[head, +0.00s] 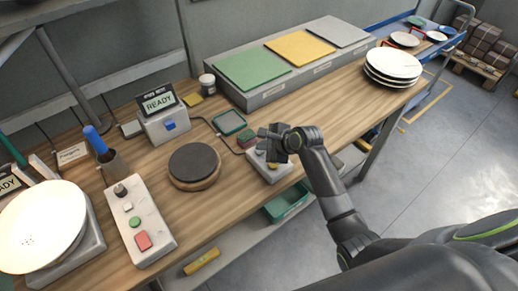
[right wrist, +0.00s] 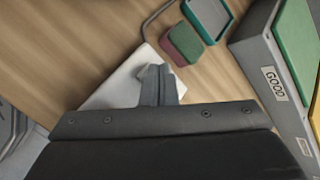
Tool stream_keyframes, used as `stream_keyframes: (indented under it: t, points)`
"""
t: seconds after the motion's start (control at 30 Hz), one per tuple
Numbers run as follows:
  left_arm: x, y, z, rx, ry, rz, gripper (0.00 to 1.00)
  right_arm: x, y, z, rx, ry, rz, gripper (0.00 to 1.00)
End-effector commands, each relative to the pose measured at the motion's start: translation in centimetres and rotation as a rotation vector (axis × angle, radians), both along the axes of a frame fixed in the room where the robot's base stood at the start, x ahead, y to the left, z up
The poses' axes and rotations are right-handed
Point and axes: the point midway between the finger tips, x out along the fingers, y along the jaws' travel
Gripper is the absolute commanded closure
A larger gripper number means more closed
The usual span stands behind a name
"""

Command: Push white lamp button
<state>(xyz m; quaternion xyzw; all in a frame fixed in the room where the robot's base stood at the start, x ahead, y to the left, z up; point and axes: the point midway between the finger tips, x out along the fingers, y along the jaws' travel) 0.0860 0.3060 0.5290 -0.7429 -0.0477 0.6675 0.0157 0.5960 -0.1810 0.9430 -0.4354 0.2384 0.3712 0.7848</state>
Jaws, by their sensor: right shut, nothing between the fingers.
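A small pale box (head: 262,168) stands near the front edge of the table, with a yellowish spot on its top. My right gripper (head: 266,134) is over the back of this box, shut and empty. In the right wrist view, the shut fingers (right wrist: 158,85) cover part of the pale box (right wrist: 108,88); I cannot tell whether they touch it. No white button shows clearly on this box, as the gripper hides part of its top. A long pale control panel (head: 150,238) at the left carries a black knob, a small white button (head: 128,207), a green button and a red button. My left gripper is not in view.
A red-and-green block (head: 246,139) and a green tray (head: 229,122) lie close behind the pale box. A grey platform (head: 270,95) with coloured panels stands at the back. A round dark disc (head: 194,164) is to the left. Stacked plates (head: 393,65) are at the right.

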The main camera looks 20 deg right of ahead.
Motion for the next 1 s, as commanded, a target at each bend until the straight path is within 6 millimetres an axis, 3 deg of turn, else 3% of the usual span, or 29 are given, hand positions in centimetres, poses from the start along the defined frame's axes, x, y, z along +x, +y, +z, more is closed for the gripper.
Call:
stream_keyframes:
  t: [1.0]
  points:
    - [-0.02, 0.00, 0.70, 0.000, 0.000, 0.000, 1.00, 0.00, 0.01, -0.01, -0.001, 0.000, 0.001, 1.00]
